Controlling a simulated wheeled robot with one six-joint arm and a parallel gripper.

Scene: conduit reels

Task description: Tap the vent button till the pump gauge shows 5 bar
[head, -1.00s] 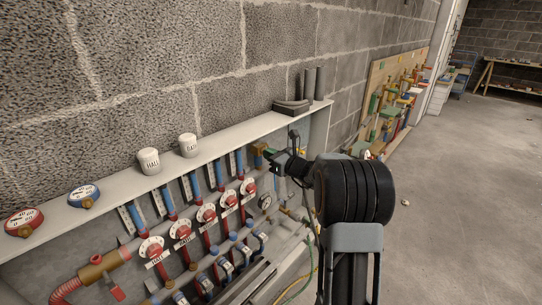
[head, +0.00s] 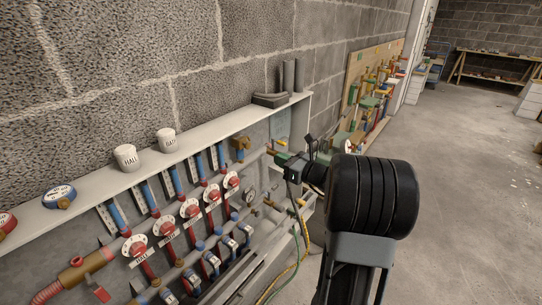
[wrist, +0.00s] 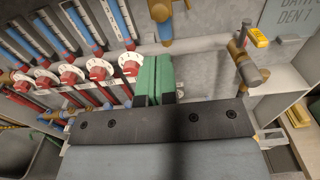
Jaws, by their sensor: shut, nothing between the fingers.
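My gripper (head: 271,153) is at the right part of the pipe cabinet, in front of its back panel. Its green fingers (wrist: 154,78) are together and empty in the wrist view. A small round gauge (head: 250,196) with a pale face sits lower left of my gripper; its reading is too small to make out. I cannot pick out the vent button for certain. A brass fitting with a yellow block (wrist: 258,37) stands to the right of the fingers in the wrist view, apart from them. Another brass fitting (head: 240,143) is left of my gripper in the head view.
Red-centred white dials (head: 232,180) and blue-red pipes fill the cabinet left of my gripper. White cups (head: 126,157) and a blue gauge (head: 59,196) stand on the shelf (head: 205,140). Yellow and green hoses (head: 293,262) hang below my arm. The floor (head: 470,215) at right is open.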

